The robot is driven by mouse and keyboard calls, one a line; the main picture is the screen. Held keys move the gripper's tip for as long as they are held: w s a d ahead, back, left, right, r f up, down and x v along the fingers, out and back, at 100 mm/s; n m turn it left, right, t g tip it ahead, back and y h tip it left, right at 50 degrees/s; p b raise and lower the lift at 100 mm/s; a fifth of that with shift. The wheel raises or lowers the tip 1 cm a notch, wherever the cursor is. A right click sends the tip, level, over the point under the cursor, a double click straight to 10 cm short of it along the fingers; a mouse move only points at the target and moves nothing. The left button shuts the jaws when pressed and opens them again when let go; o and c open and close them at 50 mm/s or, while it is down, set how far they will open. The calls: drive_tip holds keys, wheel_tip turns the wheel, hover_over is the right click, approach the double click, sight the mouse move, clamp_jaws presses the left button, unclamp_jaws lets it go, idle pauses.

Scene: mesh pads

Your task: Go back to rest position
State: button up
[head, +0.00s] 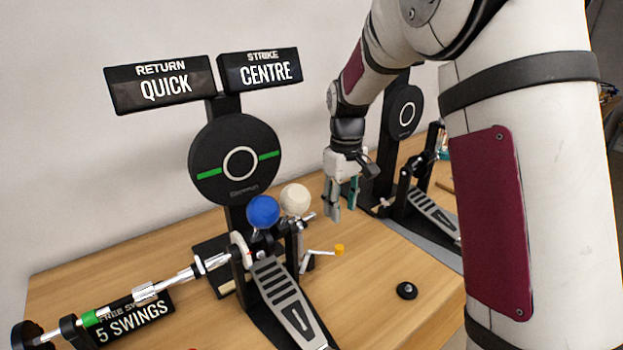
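My gripper (343,205) hangs above the wooden table, fingers pointing down, to the right of the near drum pedal. A small gap shows between its grey and teal fingers, and I see nothing held in them. My white arm with maroon panels comes in from the upper right and hides part of the scene. The near pedal (283,292) has a blue ball beater (263,211) and a cream ball beater (295,199) standing in front of a round black pad (214,170). A crank with a yellow knob (339,249) sticks out at the pedal's right, below my gripper.
Signs reading "RETURN QUICK" (161,84) and "STRIKE CENTRE" (260,70) stand above the pad. A "5 SWINGS" sign (133,322) lies front left beside a long metal rod (148,291). A second pedal (434,214) and pad (406,101) are behind my arm. A black knob (406,290) sits on the table (365,315).

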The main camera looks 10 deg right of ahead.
drive_tip(key=s+a+r+m+t, duration=0.2)
drive_tip(key=s+r+t, duration=0.1)
drive_tip(key=s+r, duration=1.05)
drive_tip(key=s+f+m+t, duration=0.1)
drive_tip(key=s+m+t, duration=0.1)
drive_tip(key=s, duration=1.4)
drive_tip(key=shift+a+f, duration=0.15)
drive_tip(key=shift+a, duration=0.05)
